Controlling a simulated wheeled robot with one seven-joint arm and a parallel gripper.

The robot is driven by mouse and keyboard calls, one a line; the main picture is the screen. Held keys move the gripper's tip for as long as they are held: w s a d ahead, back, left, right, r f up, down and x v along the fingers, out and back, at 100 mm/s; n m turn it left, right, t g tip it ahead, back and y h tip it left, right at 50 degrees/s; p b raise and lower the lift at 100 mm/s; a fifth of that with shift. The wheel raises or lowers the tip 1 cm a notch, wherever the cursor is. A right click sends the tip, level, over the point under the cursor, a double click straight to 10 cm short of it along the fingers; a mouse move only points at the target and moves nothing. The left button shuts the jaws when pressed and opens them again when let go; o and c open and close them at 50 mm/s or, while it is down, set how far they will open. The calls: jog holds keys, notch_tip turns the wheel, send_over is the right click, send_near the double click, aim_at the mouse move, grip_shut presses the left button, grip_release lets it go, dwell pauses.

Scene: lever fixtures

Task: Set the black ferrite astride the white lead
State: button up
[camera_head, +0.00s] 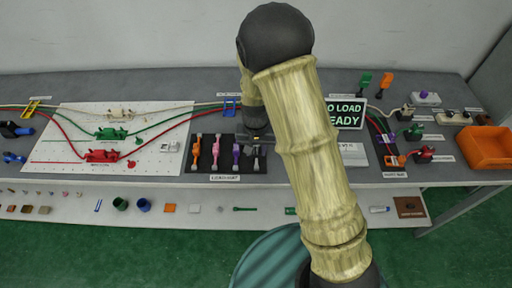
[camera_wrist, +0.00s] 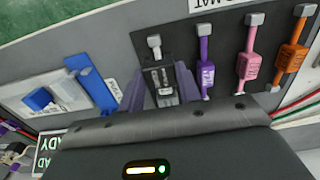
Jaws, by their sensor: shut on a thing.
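The black ferrite (camera_wrist: 161,80) stands at the end of a row on a dark mat in the wrist view, between the two fingers of my gripper (camera_wrist: 160,88). My gripper is shut on it. In the head view my gripper (camera_head: 257,138) is over the right end of the mat, and my arm and hand hide most of the ferrite. The white lead (camera_head: 75,106) runs across the back of the white board in the head view, through a cream fixture (camera_head: 120,113), well left of my gripper. I cannot tell whether the ferrite is clear of the mat.
Purple (camera_wrist: 206,75), pink (camera_wrist: 251,65) and orange (camera_wrist: 289,60) ferrites stand beside the black one on the mat (camera_head: 225,172). Green (camera_head: 110,133) and red (camera_head: 102,155) fixtures with leads lie on the board. An orange bin (camera_head: 487,147) is at the far right.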

jog(key=shift+d+f, duration=0.2)
jog(key=shift+f, duration=0.15)
jog(key=shift+w+a+f+b, duration=0.1)
jog(key=shift+f+b, duration=0.5)
jog(key=shift+f, duration=0.2)
jog(key=shift+f+b, duration=0.3)
jog(key=shift+f, duration=0.25)
dwell(0.6)
jog(key=o, duration=1.5)
jog(key=shift+o, duration=0.2)
jog(key=shift+r, duration=0.15)
jog(key=shift+r+p, duration=3.05)
jog(key=shift+r, duration=0.3)
